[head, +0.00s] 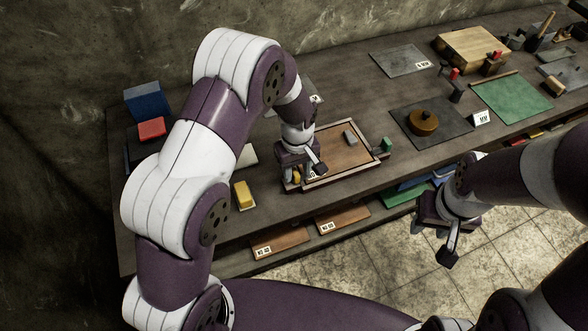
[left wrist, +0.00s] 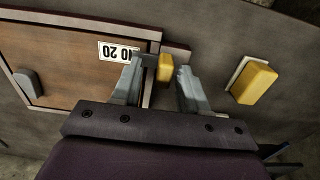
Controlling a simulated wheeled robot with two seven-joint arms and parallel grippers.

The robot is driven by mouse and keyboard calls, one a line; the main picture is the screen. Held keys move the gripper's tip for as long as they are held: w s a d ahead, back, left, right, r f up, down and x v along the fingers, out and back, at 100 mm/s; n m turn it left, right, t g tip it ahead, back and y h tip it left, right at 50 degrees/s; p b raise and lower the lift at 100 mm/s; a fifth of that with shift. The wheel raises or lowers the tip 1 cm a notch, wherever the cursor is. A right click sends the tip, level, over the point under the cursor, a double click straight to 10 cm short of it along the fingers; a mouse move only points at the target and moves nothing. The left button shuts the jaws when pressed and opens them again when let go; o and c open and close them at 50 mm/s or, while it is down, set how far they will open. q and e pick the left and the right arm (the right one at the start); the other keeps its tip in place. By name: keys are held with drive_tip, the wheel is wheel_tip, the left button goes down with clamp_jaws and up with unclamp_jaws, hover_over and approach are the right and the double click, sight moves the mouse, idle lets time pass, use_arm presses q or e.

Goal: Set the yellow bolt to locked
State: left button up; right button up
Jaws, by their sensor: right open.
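The yellow bolt (left wrist: 165,68) is a small yellow block at the edge of a wooden-panelled frame (left wrist: 72,95) labelled NO 20. In the head view a bit of yellow (head: 296,177) shows at the frame's left end, mostly covered by my gripper. My left gripper (head: 305,173) is low over that end. In the left wrist view its fingers (left wrist: 160,85) stand apart on either side of the bolt, the right finger very close to it, with a dark part beside the left finger. Contact cannot be told. My right gripper (head: 441,245) is open and empty in front of the bench.
A second yellow block on a pale plate (head: 243,194) lies left of the frame, also in the left wrist view (left wrist: 255,83). A green piece (head: 387,145) is at the frame's right end. A blue block (head: 148,101) and red block (head: 151,128) stand at left. Clutter fills the bench's right.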

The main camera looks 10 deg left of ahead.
use_arm(q)
drive_tip(key=shift+d, duration=0.1)
drive_tip(key=shift+r, duration=0.35)
wheel_tip(320, 180, up, 12)
drive_tip(key=b, duration=0.1)
idle(0.3)
drive_tip(key=s+a+f+m, duration=0.1)
drive_tip(key=s+a+m, duration=0.2)
drive_tip(key=s, duration=0.4)
drive_tip(key=s+a+f+m+t, duration=0.1)
drive_tip(key=s+a+m, duration=0.3)
drive_tip(key=s, duration=0.4)
drive_tip(key=shift+a, duration=0.6)
